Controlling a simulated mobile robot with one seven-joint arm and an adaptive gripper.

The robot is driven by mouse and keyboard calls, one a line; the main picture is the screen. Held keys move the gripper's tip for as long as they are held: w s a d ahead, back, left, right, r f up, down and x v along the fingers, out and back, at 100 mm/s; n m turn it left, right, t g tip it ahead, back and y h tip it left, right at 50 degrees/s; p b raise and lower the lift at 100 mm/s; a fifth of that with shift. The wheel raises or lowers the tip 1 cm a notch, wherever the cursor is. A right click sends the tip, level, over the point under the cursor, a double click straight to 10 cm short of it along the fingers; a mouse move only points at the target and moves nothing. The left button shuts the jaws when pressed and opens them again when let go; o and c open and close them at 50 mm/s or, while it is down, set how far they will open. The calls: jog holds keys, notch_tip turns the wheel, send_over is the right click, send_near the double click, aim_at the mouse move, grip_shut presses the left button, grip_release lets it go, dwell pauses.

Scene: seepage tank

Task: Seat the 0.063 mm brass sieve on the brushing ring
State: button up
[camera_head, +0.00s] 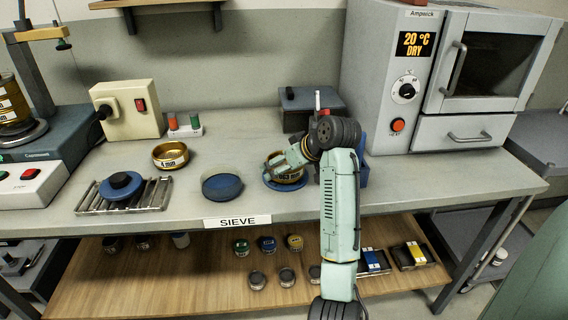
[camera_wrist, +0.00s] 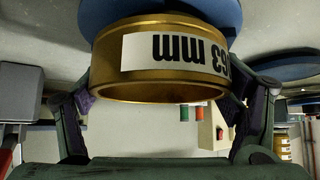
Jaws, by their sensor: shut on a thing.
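A round blue piece (camera_head: 268,185), apparently the brushing ring, is directly under the sieve, mostly hidden. I cannot tell whether the sieve rests on it or hovers just above.
Left of it stand a blue round dish (camera_head: 222,188), a brass 4 mm sieve (camera_head: 170,155) and a rack with a blue lid (camera_head: 121,185). A blue bin (camera_head: 363,165) is close on the right, beside my arm. The oven (camera_head: 440,80) stands back right.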

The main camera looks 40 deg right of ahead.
jog(key=shift+s+f, duration=0.15)
jog(key=shift+f, duration=0.1)
dwell(0.4)
jog(key=o, duration=1.2)
jog(key=shift+f, duration=0.15)
jog(key=shift+c, duration=0.2)
jog(key=v, duration=1.2)
jog(key=shift+r, duration=0.3)
